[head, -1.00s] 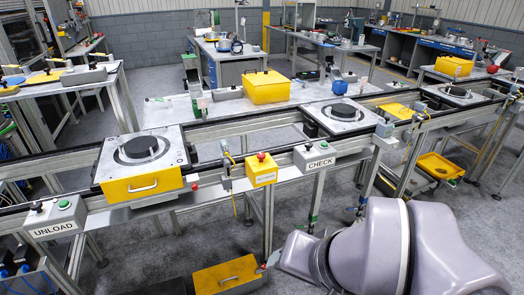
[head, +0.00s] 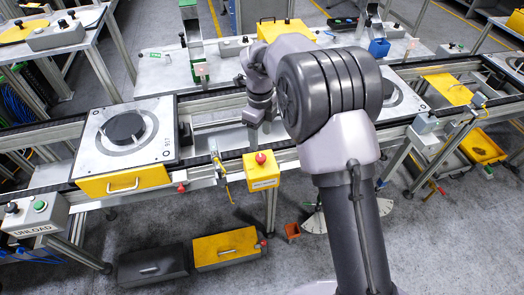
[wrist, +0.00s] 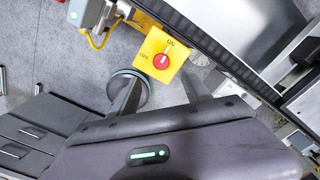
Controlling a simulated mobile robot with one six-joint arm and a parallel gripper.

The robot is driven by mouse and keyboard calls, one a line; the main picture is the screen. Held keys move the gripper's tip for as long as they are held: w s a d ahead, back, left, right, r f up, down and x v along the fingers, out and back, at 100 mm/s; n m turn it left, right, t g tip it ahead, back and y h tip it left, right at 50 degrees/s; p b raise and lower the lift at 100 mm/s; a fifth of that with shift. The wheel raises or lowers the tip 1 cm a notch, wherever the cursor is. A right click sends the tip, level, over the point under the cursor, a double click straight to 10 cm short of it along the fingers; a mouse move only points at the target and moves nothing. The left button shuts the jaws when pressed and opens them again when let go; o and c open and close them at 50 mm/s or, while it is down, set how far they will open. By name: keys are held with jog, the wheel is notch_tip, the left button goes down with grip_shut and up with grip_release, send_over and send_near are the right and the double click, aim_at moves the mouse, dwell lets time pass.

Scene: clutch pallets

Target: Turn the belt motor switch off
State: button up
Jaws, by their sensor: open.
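The belt motor switch is a yellow box (head: 262,175) on the near rail of the conveyor, with a red knob (head: 260,158) on it. In the wrist view the box (wrist: 150,45) shows the words ON and OFF around the red knob (wrist: 162,62). The knob's setting is too small to read surely. My gripper (head: 260,133) points down just behind the box in the head view. In the wrist view my open, empty gripper (wrist: 163,85) has a finger on each side below the knob. I cannot tell whether it touches the box.
A pallet (head: 88,150) with a black disc and yellow front sits to the left on the conveyor. The UNLOAD button box (head: 35,215) is at far left. Yellow (head: 228,248) and dark (head: 150,265) drawers stand on the floor below. A yellow cable hangs left of the switch.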

aim_at(261, 157)
notch_tip(261, 157, down, 10)
jog(key=shift+w+f+b, duration=0.1)
jog(key=shift+b, duration=0.7)
jog(key=shift+c, duration=0.5)
grip_shut()
